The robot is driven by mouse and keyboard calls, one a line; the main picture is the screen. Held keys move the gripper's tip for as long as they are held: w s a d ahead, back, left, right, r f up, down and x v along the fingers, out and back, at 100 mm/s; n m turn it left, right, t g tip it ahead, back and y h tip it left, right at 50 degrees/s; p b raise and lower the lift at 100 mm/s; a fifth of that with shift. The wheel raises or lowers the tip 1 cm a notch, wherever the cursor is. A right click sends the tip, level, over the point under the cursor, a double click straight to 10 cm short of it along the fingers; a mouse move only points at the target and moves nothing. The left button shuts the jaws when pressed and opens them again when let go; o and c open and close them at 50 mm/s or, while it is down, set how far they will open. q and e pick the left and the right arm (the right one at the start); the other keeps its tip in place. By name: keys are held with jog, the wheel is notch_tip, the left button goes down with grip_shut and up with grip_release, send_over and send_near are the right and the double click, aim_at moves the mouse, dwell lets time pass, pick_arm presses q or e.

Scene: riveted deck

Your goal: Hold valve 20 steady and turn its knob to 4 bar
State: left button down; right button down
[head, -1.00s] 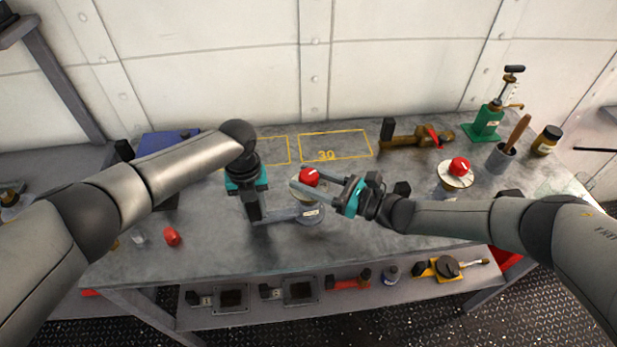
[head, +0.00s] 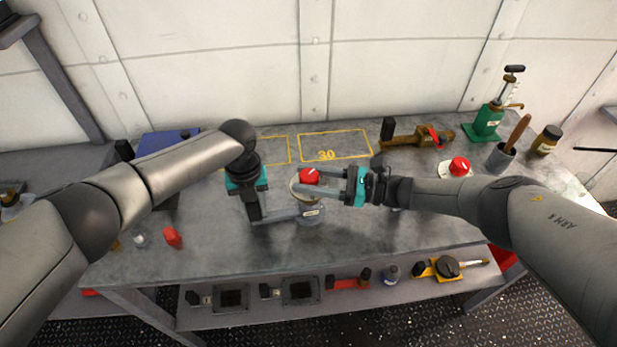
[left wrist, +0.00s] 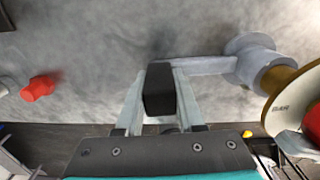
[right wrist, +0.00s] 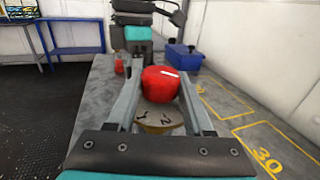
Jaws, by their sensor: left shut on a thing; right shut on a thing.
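The valve stands on the bench with a round grey base (head: 312,213), a cream dial and a red knob (head: 308,176) on top. A grey bar (left wrist: 200,65) runs from it to a black block (left wrist: 160,92). My left gripper (head: 254,212) is shut on that block. My right gripper (head: 304,180) reaches in from the right, its fingers on both sides of the knob, shut on it. In the right wrist view the knob (right wrist: 160,85) has a white mark pointing right. Part of the dial (right wrist: 158,122) shows a 2; the fingers hide the rest. The base label is unreadable.
Yellow outlined areas, one marked 30 (head: 326,155), lie empty behind the valve. A second red-knobbed dial (head: 459,167), a brass valve (head: 415,136), a green pump (head: 487,122) and a cup (head: 501,155) stand right. A red piece (head: 172,237) lies at the left front.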

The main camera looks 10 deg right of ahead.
jog(key=shift+c, duration=1.4)
grip_release()
jog(key=v, duration=1.2)
